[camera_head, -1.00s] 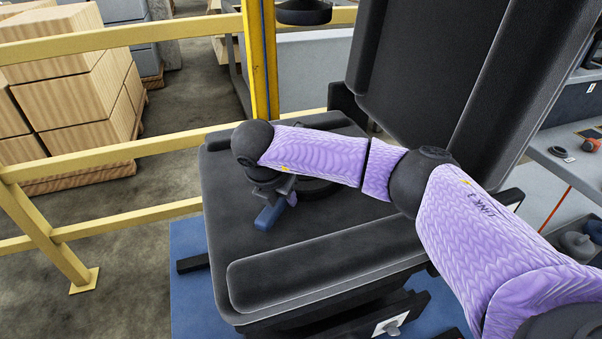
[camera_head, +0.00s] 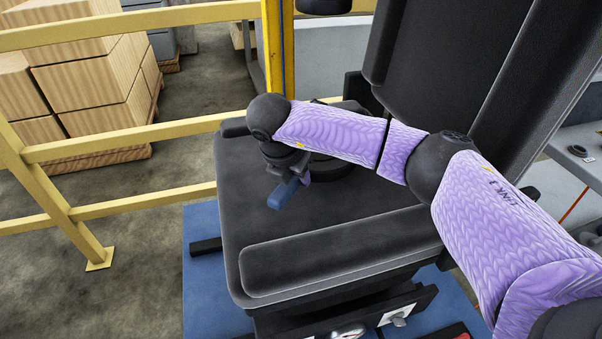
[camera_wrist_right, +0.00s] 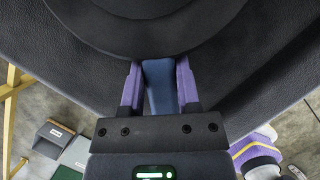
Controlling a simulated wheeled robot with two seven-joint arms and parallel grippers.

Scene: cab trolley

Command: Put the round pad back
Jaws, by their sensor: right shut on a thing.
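The round pad is a dark disc lying on or just above the black seat; I cannot tell if it touches. In the head view the disc (camera_head: 332,168) is partly hidden by my right arm. In the right wrist view the disc (camera_wrist_right: 150,35) fills the top, with stepped rings. A blue tab (camera_wrist_right: 160,85) meets its near edge. My right gripper (camera_wrist_right: 160,88) has its two purple fingers on either side of the tab, shut on it. In the head view the right gripper (camera_head: 298,180) is low over the seat's left half. My left gripper is out of view.
The black seat (camera_head: 340,215) has a padded front roll and a tall backrest (camera_head: 450,65) on the right. Yellow railings (camera_head: 130,147) run along the left, with stacked wooden crates (camera_head: 95,90) behind. A yellow post (camera_head: 272,50) stands behind the seat. A grey shelf is at right.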

